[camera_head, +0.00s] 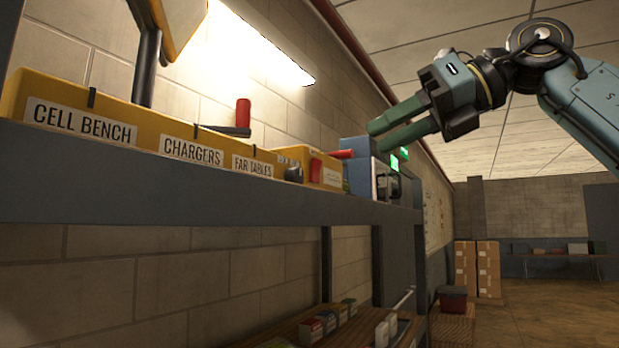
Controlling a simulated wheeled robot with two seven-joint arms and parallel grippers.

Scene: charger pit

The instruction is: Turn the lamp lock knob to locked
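A yellow panel box (150,117) runs along the shelf, with labels reading CELL BENCH, CHARGERS and FAR TABLES. A small dark round knob (294,174) sticks out near its right end, beside a red lever (333,154). Another dark knob-like part (389,186) is on the blue-grey box further right. I cannot tell which is the lamp lock knob, or how it is set. My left gripper is out of view.
The grey shelf edge (180,185) runs across below the boxes. A red upright handle (243,113) stands behind the yellow box. Below is a wooden shelf with small boxes (325,322). Cardboard boxes (477,269) stand far back; the floor at right is clear.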

